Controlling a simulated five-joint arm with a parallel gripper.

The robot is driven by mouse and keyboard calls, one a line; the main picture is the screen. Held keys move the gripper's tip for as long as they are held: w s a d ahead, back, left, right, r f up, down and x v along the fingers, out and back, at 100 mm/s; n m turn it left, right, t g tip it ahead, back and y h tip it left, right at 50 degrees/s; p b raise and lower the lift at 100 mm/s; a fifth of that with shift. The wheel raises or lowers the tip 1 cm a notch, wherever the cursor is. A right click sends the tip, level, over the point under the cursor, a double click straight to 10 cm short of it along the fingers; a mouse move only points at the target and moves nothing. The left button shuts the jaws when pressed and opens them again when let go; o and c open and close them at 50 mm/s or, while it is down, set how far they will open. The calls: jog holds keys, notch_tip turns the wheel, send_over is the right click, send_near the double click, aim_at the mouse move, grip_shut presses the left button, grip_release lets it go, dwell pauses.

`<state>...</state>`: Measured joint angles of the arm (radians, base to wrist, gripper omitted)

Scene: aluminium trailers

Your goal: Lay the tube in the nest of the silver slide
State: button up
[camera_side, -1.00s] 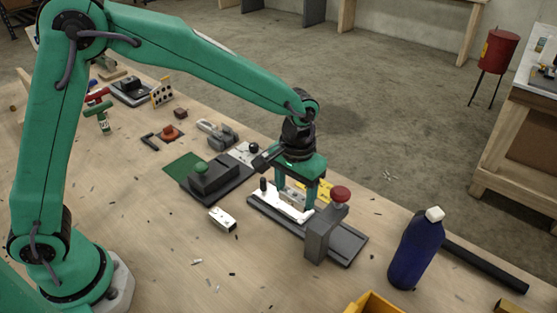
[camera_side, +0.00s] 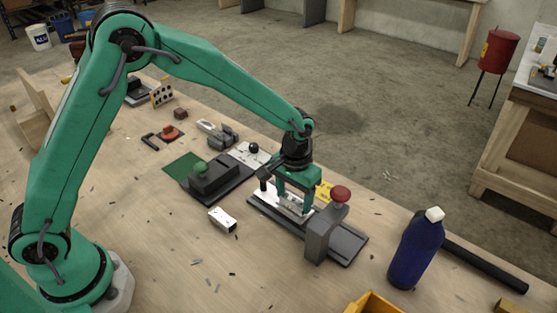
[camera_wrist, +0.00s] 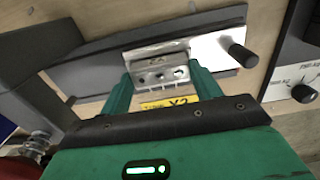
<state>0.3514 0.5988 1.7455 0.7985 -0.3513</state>
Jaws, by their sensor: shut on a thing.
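My gripper (camera_side: 291,200) is shut on a silver tube (camera_wrist: 160,72) with several holes in its face, gripped between the two green fingers. The silver slide (camera_wrist: 212,48) is a bright flat plate with a black knob, lying on a dark grey rail fixture. In the side view the slide (camera_side: 268,197) is partly hidden by my gripper. The tube is at the slide, low over or on it. I cannot tell whether it touches the nest, which the tube and fingers hide.
A grey clamp block (camera_side: 322,232) with a red knob stands close to the right of my gripper. A loose silver block (camera_side: 222,219) lies front left. A blue bottle (camera_side: 415,252) stands at right.

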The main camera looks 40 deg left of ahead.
aim_at(294, 200)
jog(key=shift+f, duration=0.25)
jog(key=o, duration=1.1)
jog(key=shift+f, duration=0.1)
notch_tip(294, 200, up, 12)
jog(key=shift+r, duration=0.2)
dwell(0.5)
